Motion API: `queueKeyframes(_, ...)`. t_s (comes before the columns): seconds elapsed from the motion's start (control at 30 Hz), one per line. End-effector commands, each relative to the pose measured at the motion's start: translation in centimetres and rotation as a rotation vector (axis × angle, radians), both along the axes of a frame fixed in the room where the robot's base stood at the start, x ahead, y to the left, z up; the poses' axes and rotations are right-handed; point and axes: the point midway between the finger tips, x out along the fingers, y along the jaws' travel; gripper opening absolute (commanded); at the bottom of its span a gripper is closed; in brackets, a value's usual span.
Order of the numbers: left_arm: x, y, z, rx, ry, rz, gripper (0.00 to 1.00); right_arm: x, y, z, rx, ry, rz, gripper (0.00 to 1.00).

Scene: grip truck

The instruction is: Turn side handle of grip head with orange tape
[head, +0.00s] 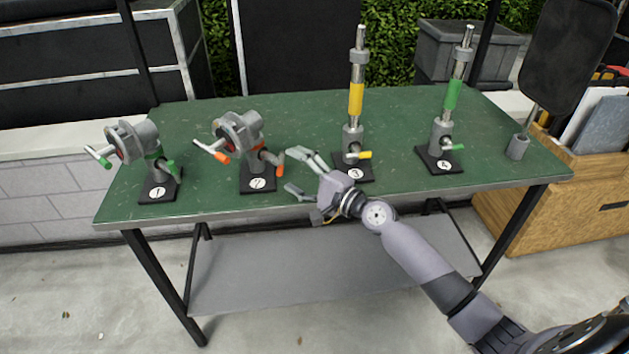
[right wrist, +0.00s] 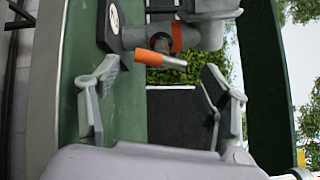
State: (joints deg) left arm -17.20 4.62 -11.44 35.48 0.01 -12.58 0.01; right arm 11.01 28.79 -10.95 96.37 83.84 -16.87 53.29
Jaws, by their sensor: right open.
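The grip head with orange tape (head: 240,128) stands upright on the black base numbered 2, left of centre on the green table. A long pale handle (head: 208,148) with an orange end sticks out at its left, and a short orange-ended handle (head: 272,158) sticks out low at its right. My right gripper (head: 294,172) is open and empty, right of that short handle and apart from it, pointing left. In the right wrist view, an orange handle end (right wrist: 153,58) and an orange tape band (right wrist: 177,38) show ahead, the handle end between the open fingers. My left gripper is out of view.
A green-taped grip head (head: 135,140) stands on base 1 at the left. A yellow-taped post (head: 356,98) on base 3 stands just right of my gripper, and a green-taped post (head: 452,95) on base 4 is farther right.

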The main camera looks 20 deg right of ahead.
Motion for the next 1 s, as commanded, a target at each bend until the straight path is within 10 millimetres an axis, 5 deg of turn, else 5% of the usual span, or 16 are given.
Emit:
queueKeyframes(0.2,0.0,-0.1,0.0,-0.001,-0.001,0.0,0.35,-4.1,-2.0,-0.2,-0.001,0.003,0.0,0.7)
queueKeyframes(0.4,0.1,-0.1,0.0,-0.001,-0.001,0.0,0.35,-6.1,-3.0,-0.1,0.0,0.001,0.0,0.7)
queueKeyframes(1.0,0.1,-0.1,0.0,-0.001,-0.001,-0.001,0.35,-6.5,-3.0,-0.2,-0.006,0.001,0.004,0.7)
